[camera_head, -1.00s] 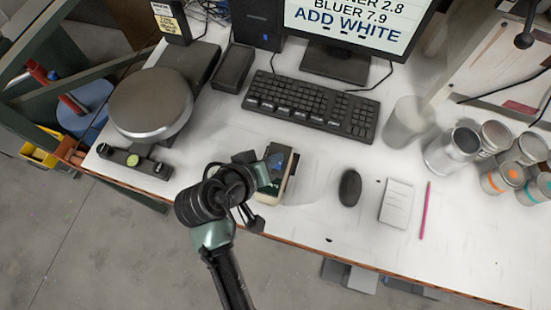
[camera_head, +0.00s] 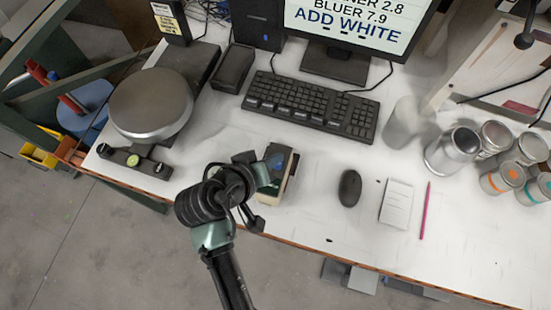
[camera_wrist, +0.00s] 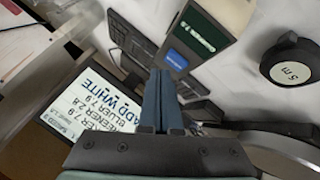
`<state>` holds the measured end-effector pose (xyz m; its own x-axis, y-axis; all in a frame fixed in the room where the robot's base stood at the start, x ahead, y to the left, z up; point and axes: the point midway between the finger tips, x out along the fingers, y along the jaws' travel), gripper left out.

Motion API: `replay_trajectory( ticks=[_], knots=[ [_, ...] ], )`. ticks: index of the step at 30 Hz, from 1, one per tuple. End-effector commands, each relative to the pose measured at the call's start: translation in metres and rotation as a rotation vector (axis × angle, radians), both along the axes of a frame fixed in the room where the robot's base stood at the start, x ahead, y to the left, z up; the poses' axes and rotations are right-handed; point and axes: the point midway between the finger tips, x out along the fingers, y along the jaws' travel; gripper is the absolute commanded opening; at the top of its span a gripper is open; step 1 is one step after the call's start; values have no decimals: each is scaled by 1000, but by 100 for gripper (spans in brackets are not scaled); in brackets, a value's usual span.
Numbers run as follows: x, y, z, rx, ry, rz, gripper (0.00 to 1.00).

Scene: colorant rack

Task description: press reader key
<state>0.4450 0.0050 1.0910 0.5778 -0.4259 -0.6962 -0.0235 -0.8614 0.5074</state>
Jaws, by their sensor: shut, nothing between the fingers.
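The reader (camera_head: 291,176) is a small tan and dark handheld unit at the desk's front, right beside my gripper. In the wrist view the reader (camera_wrist: 222,16) shows a dark green screen with pale text and a blue key (camera_wrist: 176,60) below it. My gripper (camera_wrist: 161,74) has its two blue fingers together with nothing between them. In that picture the fingertips lie just below and left of the blue key. I cannot tell whether they touch it. In the head view my wrist hides part of the reader and the fingertips are hard to make out.
A keyboard (camera_head: 312,106) and a monitor (camera_head: 337,64) stand behind. A mouse (camera_head: 350,188), a white note and a pink pencil lie right. A round scale (camera_head: 150,104) is left. A round black object marked 5 m (camera_wrist: 291,62) shows in the wrist view. Several cans stand far right.

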Motion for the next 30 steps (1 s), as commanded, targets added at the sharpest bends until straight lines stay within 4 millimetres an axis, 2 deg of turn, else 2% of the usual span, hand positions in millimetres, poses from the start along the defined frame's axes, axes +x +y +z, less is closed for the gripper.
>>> replay_trajectory(
  ticks=[30],
  knots=[
    [0, 0, -9, 0, 0, 0, 0]
  ],
)
